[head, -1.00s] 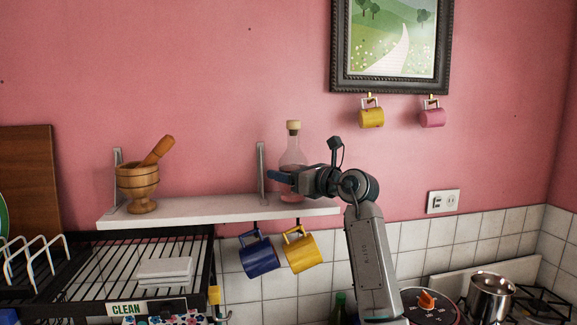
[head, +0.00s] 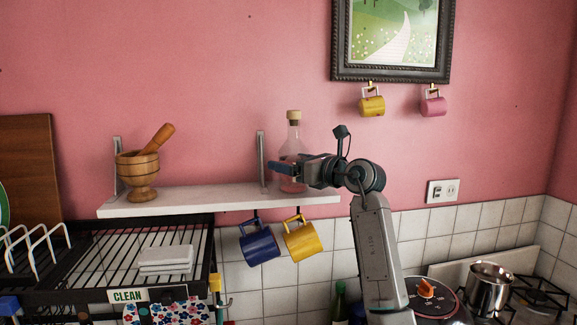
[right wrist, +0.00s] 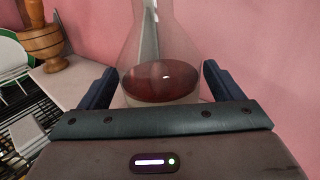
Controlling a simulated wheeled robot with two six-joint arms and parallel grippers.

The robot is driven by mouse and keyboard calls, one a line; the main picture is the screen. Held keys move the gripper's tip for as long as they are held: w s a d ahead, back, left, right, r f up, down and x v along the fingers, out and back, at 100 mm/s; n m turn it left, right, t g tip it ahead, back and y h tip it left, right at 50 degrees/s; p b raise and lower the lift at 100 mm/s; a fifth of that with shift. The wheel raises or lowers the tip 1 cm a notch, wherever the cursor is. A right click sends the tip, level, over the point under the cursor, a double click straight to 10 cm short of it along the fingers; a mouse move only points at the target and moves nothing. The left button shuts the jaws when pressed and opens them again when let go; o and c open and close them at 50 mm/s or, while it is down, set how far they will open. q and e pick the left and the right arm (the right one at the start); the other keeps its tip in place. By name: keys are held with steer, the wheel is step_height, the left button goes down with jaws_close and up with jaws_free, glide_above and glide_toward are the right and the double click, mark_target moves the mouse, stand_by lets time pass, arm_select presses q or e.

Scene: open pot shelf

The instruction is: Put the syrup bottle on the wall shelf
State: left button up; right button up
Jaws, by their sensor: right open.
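The syrup bottle (head: 293,145), clear glass with a pale stopper and dark red liquid, stands upright on the right part of the white wall shelf (head: 220,201). My right gripper (head: 282,169) is at the bottle's lower body, reaching in from the right. In the right wrist view, its open fingers (right wrist: 160,88) lie on both sides of the bottle (right wrist: 160,80), with a visible gap on each side. The bottle's top is outside the wrist view. My left gripper does not show clearly in any view.
A wooden mortar with pestle (head: 140,178) stands at the shelf's left end. A metal bracket (head: 261,160) rises just left of the bottle. Blue (head: 259,244) and yellow (head: 300,240) mugs hang below the shelf. A dish rack (head: 110,252) is at lower left.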

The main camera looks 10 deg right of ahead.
steer(key=b+v, duration=0.5)
steer(key=v, duration=0.5)
steer(key=shift+s+d, duration=0.2)
steer(key=shift+s, duration=0.05)
